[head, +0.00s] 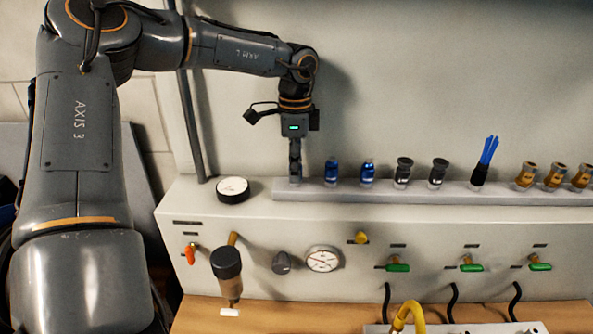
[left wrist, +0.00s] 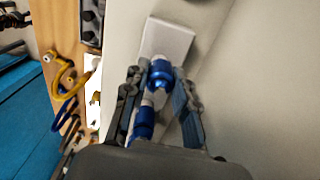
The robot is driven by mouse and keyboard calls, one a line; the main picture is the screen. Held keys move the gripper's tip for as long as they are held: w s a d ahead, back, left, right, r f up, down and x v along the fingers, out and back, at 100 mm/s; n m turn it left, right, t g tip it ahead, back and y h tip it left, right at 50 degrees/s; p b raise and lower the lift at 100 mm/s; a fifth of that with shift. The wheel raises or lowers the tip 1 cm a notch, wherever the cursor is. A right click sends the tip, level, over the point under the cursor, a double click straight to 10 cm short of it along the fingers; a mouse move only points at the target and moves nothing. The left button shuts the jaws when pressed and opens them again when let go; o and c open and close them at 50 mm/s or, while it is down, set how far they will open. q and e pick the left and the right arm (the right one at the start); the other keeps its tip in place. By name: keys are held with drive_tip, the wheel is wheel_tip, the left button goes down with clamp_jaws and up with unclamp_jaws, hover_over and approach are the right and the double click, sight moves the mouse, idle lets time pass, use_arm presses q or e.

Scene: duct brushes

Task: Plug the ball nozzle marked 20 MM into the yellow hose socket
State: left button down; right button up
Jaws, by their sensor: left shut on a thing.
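My left gripper (head: 295,178) points down at the left end of the grey rack (head: 300,193). In the left wrist view its fingers are shut on a blue nozzle (left wrist: 160,74) with a pale metal part, at the rack's end. I cannot tell whether it is seated or lifted. Two more blue nozzles stand to its right, one here (head: 332,172) and one here (head: 367,173). I cannot read any size mark. A yellow hose (head: 410,314) curves up at the bottom edge of the head view, and shows in the left wrist view (left wrist: 64,70). Its socket is not clear. My right gripper is not seen.
Two black nozzles (head: 403,172), a blue-bristled brush (head: 480,176) and brass nozzles (head: 555,177) stand farther right on the rack. A round black-rimmed dial (head: 233,189) lies left of it. Below are a gauge (head: 323,259), green valves (head: 398,267) and a wooden bench (head: 275,315).

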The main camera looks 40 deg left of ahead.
use_arm(q)
drive_tip(key=shift+r, duration=0.15)
drive_tip(key=shift+w+r, duration=0.1)
drive_tip(key=shift+r, duration=0.2)
drive_tip(key=shift+r+p, duration=0.4)
drive_tip(key=shift+r, duration=0.35)
drive_tip(key=shift+r+p, duration=0.75)
drive_tip(key=shift+r, duration=1.1)
drive_tip(key=shift+a, duration=0.1)
